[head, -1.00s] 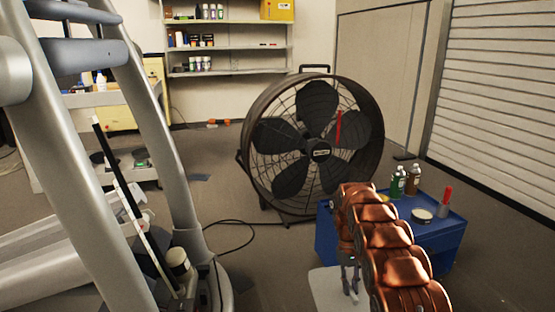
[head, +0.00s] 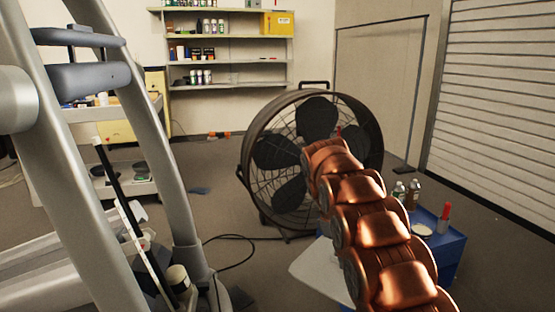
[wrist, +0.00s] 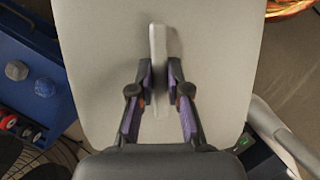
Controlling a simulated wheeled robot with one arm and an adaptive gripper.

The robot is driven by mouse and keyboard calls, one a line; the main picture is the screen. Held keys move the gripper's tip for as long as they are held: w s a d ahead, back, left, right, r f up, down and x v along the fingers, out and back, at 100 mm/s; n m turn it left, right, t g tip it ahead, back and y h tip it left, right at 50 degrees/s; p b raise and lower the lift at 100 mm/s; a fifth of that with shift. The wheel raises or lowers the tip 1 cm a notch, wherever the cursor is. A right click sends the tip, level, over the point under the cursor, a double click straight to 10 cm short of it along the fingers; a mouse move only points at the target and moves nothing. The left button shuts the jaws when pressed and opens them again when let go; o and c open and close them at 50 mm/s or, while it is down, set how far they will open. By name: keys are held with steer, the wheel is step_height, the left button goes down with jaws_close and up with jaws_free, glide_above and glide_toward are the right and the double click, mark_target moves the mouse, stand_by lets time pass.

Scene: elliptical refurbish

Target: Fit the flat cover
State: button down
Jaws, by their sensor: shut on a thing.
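The flat cover, a light grey panel with rounded edges, fills most of the wrist view (wrist: 100,60). A thin raised fin (wrist: 159,45) stands on its middle. My gripper (wrist: 159,82) is shut on this fin, one finger on each side. In the head view part of the cover (head: 312,268) shows left of my copper arm, above the floor; the arm hides the rest of it and my gripper. The grey elliptical machine (head: 165,130) stands at the left. I cannot tell where on it the cover fits.
A blue cart (head: 449,258) with bottles (head: 411,192) and a red-handled tool (head: 444,216) is at the right behind my arm. A large black fan (head: 262,150) stands behind. A black cable (head: 235,252) lies on open floor between the machine and cover.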

steer(key=s+r+m+g+y+p, duration=0.1)
steer(key=r+m+p, duration=0.4)
steer(key=r+p, duration=0.6)
steer(key=s+r+m+y+p, duration=0.2)
steer(key=s+r+m+p, duration=0.2)
steer(key=r+p, duration=0.8)
steer(key=m+p, duration=0.1)
steer(key=p, duration=0.9)
steer(key=shift+r+g+p, duration=0.25)
steer(key=shift+g+p, duration=0.15)
steer(key=shift+s+d+f, duration=0.1)
